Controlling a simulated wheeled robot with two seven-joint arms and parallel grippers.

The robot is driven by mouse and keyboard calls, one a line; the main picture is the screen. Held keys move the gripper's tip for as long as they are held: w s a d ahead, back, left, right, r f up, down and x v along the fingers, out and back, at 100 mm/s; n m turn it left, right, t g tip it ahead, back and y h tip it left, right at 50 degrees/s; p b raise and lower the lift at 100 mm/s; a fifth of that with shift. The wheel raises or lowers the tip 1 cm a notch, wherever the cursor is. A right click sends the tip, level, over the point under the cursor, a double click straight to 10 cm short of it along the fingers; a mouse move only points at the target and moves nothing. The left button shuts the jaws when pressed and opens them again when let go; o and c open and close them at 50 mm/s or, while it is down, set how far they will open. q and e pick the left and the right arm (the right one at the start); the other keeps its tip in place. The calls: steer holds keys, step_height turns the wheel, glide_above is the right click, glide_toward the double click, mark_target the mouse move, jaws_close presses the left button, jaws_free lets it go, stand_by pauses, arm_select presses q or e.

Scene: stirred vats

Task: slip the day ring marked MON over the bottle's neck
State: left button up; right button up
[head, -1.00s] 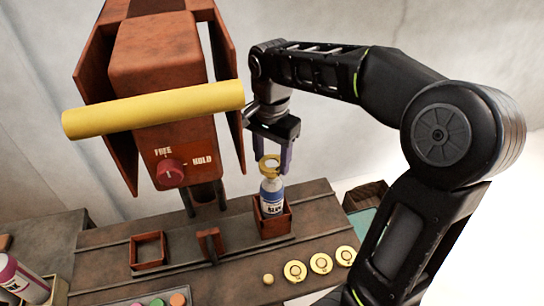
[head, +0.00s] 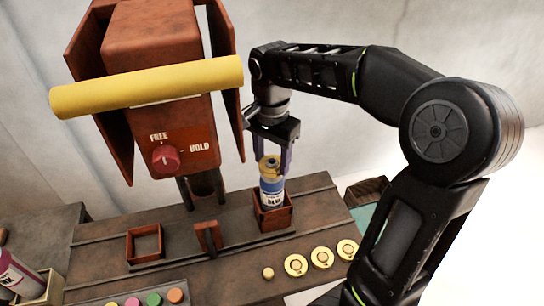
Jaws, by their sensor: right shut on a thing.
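The bottle (head: 271,192), with a white and blue label, stands upright in a red-brown square holder (head: 272,217) on the bench. My right gripper (head: 272,160) points down over the bottle, its two fingers on either side of the neck. It is shut on a yellow day ring (head: 269,162) at the level of the bottle's top. The ring's marking is too small to read, and I cannot tell whether it circles the neck or sits just above it. My left gripper is not in view.
Several yellow discs (head: 322,258) and a small yellow knob (head: 268,273) lie in front of the holder. An empty square holder (head: 145,243) stands left. A red machine (head: 160,120) with a yellow bar (head: 145,87) and a FREE/HOLD knob (head: 165,158) rises close by.

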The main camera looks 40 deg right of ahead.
steer(key=shift+f+b, duration=0.5)
steer(key=shift+f, duration=0.3)
steer(key=o, duration=1.4)
step_height(320, 180, up, 8)
steer(key=shift+f+p, duration=0.1)
steer(key=shift+p, duration=0.3)
stand_by(0.5)
